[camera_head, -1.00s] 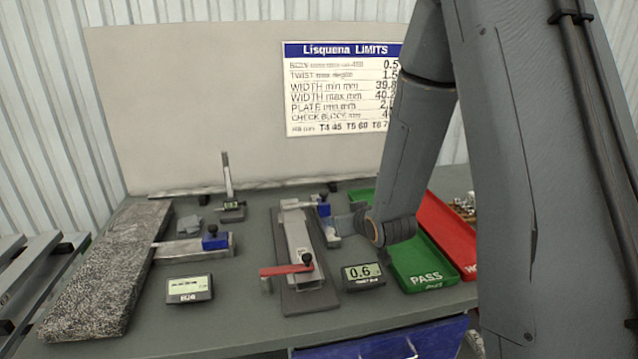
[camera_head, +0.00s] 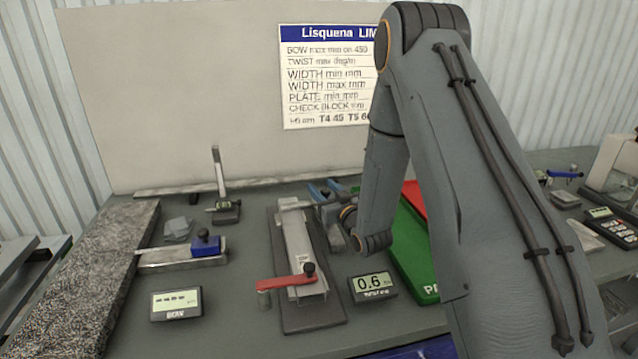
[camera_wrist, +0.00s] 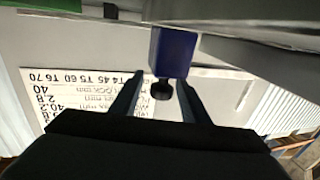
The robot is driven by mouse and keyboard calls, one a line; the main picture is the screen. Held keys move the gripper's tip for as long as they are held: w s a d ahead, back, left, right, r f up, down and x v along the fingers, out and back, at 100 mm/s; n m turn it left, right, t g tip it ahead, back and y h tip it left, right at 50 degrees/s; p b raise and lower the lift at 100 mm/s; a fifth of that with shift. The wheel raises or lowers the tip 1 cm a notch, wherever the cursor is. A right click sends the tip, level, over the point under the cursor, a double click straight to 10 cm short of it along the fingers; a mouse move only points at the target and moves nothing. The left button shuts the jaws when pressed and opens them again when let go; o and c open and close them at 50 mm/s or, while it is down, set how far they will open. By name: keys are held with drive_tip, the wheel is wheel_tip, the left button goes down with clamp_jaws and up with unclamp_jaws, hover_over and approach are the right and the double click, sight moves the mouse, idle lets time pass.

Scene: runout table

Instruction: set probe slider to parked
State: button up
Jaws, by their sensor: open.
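A blue slider block with a black knob (camera_wrist: 161,92) is in the wrist view; the block's blue face (camera_wrist: 174,52) is just beyond my fingers. My gripper (camera_wrist: 160,78) is open, with one finger on each side of the knob; I cannot tell whether they touch it. In the head view my gripper (camera_head: 327,189) is at the back of the table, right of the twist fixture (camera_head: 298,250), and mostly hides this slider. A second blue block with a black knob (camera_head: 206,246) sits on the metal bar at left. No parked mark is readable.
The twist display (camera_head: 373,285) reads 0.6, and the bow display (camera_head: 176,302) stands at front left. A red lever (camera_head: 285,282) crosses the fixture's front. Green (camera_head: 410,245) and red trays lie right, partly behind my arm. A granite slab (camera_head: 100,260) lies left.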

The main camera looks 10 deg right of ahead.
drive_tip(key=shift+x, duration=1.05)
